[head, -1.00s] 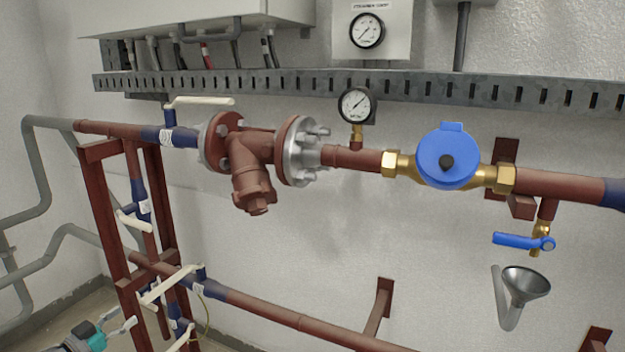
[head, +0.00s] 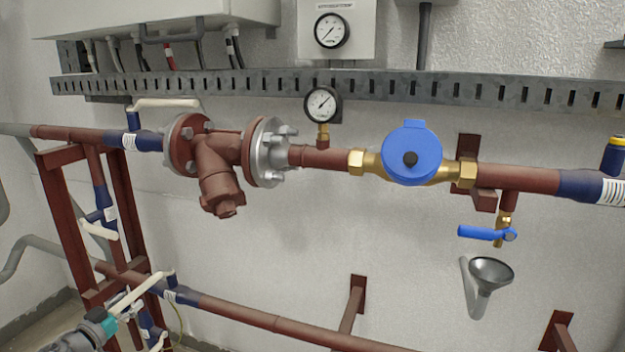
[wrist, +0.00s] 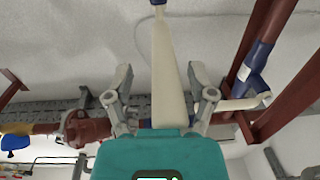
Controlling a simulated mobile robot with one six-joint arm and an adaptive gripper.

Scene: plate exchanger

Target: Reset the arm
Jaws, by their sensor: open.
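My gripper (head: 128,304) shows at the lower left of the head view, a teal and grey body with its fingers close to a white lever handle (head: 148,283) on the lower pipe. In the wrist view my gripper (wrist: 160,78) has its two grey fingers spread apart. A long white lever handle (wrist: 163,60) lies in line with the gap between them, and a clear space shows on each side of it. Contact cannot be told. The handle's near end is hidden behind the teal body.
A red pipe frame (head: 128,180) stands at left. The upper pipe carries a strainer (head: 220,170), a blue-capped meter (head: 411,152) and a pressure gauge (head: 322,103). A funnel (head: 490,272) hangs at right below a blue-handled valve (head: 482,233). The wall between the pipes is bare.

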